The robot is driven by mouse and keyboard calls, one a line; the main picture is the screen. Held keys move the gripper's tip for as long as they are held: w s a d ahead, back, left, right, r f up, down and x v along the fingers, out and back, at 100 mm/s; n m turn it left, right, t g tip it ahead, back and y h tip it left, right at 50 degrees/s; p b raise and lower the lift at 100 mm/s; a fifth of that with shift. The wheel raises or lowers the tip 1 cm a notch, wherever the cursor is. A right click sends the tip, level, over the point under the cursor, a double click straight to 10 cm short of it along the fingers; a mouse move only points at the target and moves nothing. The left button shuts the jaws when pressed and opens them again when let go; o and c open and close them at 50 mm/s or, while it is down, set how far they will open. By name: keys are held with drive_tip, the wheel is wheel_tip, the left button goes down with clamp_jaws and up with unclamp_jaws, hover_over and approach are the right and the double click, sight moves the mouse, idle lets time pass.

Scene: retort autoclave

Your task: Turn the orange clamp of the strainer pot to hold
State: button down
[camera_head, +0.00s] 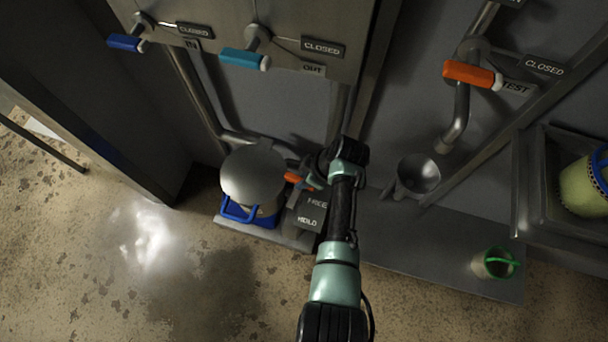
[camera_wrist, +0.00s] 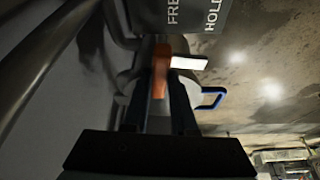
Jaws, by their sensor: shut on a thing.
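The strainer pot (camera_head: 254,175) stands low at the back left of the ledge, with a round grey lid and a blue handle (camera_head: 238,212). Its orange clamp (camera_head: 293,178) shows just right of the lid. In the wrist view the orange clamp (camera_wrist: 161,70) stands between my two dark fingers, with a pale tip pointing right. My gripper (camera_wrist: 162,100) is shut on the clamp; my arm partly hides it in the head view. A plate beside the clamp reads FREE and HOLD (camera_head: 311,212). The exact angle of the clamp is hard to tell.
Blue (camera_head: 126,43), teal (camera_head: 243,58) and orange (camera_head: 472,74) valve handles sit above, beside CLOSED signs. A grey funnel (camera_head: 418,174) stands right of my arm. A cup with a green handle (camera_head: 494,263) stands at the ledge's right. The floor at left is clear.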

drive_tip(key=m+p, duration=0.1)
drive_tip(key=m, duration=0.1)
drive_tip(key=m+t+h+p, duration=0.1)
drive_tip(key=m, duration=0.1)
drive_tip(key=shift+s+a+r, duration=0.1)
drive_tip(key=shift+s, duration=0.1)
drive_tip(key=m+p, duration=0.1)
drive_tip(key=m, duration=0.1)
drive_tip(key=m+t+h+p, duration=0.1)
drive_tip(key=m, duration=0.2)
drive_tip(key=shift+s+a+h, duration=0.1)
drive_tip(key=shift+a+h, duration=0.1)
drive_tip(key=shift+h, duration=0.1)
drive_tip(key=shift+a+m+h+p, duration=0.2)
drive_tip(key=shift+m+h, duration=0.5)
drive_tip(key=shift+m, duration=1.15)
drive_tip(key=shift+a+m+h+p, duration=0.15)
drive_tip(key=shift+m+h, duration=0.55)
drive_tip(key=shift+m, duration=1.15)
drive_tip(key=c, duration=0.7)
unclamp_jaws()
